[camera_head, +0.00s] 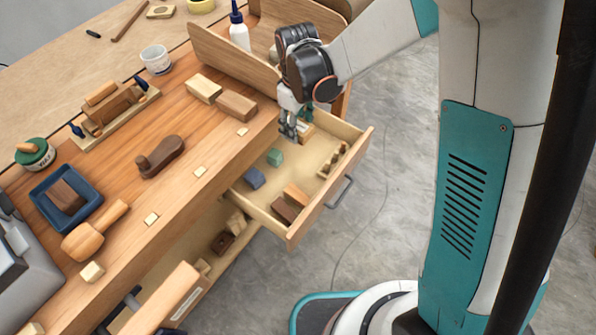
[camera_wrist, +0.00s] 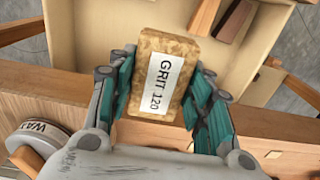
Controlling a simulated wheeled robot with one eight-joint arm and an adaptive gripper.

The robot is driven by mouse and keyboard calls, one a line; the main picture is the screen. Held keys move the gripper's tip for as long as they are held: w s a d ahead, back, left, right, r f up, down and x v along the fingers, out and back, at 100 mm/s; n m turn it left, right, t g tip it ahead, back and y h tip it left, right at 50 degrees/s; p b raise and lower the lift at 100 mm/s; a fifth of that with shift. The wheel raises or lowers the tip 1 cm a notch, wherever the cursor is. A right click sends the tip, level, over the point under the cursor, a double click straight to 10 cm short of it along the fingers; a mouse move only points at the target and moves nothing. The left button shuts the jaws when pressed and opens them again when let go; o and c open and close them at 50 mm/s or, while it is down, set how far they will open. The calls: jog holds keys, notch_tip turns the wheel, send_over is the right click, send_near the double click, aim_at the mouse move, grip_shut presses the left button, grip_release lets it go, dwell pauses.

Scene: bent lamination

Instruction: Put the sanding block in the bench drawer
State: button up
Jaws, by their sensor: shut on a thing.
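The sanding block (camera_wrist: 168,45) is a speckled tan block with a white label reading GRIT 120. My gripper (camera_wrist: 162,90) is shut on it, with a teal-padded finger against each side. In the head view my gripper (camera_head: 297,130) is over the far end of the open bench drawer (camera_head: 318,208), and the block (camera_head: 307,129) shows beside the fingers. I cannot tell whether the block touches the drawer floor. The drawer is pulled out from the bench and its pale floor also shows in the wrist view (camera_wrist: 130,18).
The drawer holds a blue block (camera_head: 253,177), a green block (camera_head: 275,157), brown and tan blocks (camera_head: 285,210), and small pieces in a side rack (camera_head: 333,160). Bare floor shows around them. A wooden tray wall (camera_head: 230,58) and two wood blocks (camera_head: 236,104) stand on the bench nearby.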

aim_at(296, 172)
notch_tip(296, 172, down, 20)
jog(key=b, duration=0.7)
jog(key=shift+a+r, duration=0.1)
jog(key=shift+r, duration=0.05)
jog(key=o, duration=1.1)
jog(key=shift+o, duration=0.2)
notch_tip(296, 172, up, 12)
jog(key=p, duration=0.4)
